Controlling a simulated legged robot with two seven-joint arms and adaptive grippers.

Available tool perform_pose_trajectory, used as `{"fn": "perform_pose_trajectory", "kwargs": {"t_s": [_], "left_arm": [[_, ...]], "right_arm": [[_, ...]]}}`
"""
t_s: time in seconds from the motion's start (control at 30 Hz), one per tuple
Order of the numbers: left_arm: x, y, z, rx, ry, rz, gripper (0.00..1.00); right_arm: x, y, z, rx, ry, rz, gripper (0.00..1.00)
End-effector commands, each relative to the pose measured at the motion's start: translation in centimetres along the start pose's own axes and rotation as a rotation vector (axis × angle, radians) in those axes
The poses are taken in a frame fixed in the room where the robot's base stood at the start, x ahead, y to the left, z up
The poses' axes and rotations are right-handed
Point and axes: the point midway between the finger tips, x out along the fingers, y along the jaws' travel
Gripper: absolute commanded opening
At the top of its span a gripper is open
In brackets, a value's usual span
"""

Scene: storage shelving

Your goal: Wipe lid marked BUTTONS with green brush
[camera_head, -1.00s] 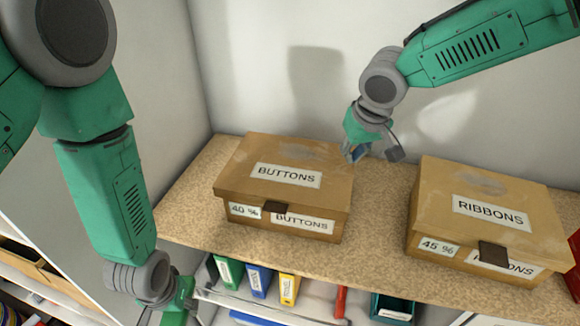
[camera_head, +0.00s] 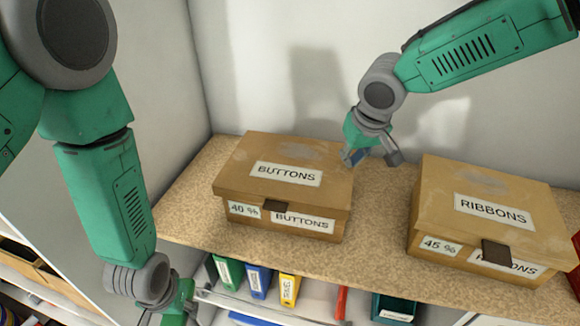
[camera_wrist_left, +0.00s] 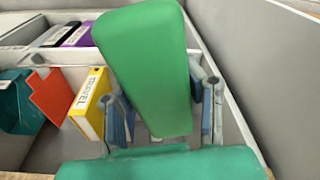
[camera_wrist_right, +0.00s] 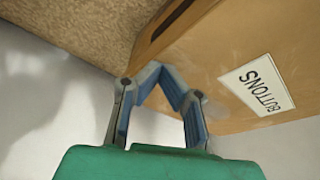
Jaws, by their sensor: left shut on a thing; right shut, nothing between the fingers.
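The lid marked BUTTONS (camera_head: 286,173) sits closed on a brown box on the shelf, with a pale dusty smear near its back edge. It also shows in the right wrist view (camera_wrist_right: 222,60). My right gripper (camera_head: 356,157) is shut and empty beside the lid's back right corner; I cannot tell if it touches. Its fingers converge close to the box in the right wrist view (camera_wrist_right: 156,68). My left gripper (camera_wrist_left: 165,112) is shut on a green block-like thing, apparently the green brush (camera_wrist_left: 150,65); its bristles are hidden. In the head view that gripper is mostly cut off at the bottom.
A box marked RIBBONS (camera_head: 480,210) stands to the right, also with a smear on its lid. Bare shelf (camera_head: 375,215) lies between the boxes. Several binders (camera_head: 257,280) stand on the lower shelf. A wall closes off the back.

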Motion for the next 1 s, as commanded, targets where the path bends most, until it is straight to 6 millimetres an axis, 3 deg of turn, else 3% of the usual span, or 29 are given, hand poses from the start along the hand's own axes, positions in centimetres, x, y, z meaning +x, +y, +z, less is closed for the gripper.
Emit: {"fn": "perform_pose_trajectory", "kwargs": {"t_s": [0.53,0.8,1.0], "left_arm": [[0.5,0.3,0.7,0.012,-0.003,0.001,0.14],[2.3,2.8,5.6,0.119,-0.005,0.016,0.14],[2.5,5.1,8.9,0.222,-0.001,0.029,0.14]], "right_arm": [[0.3,0.0,0.1,0.0,0.0,0.0,0.0],[0.3,0.0,0.1,0.0,0.0,0.0,0.0],[0.3,0.0,0.1,0.0,0.0,0.0,0.0]]}}
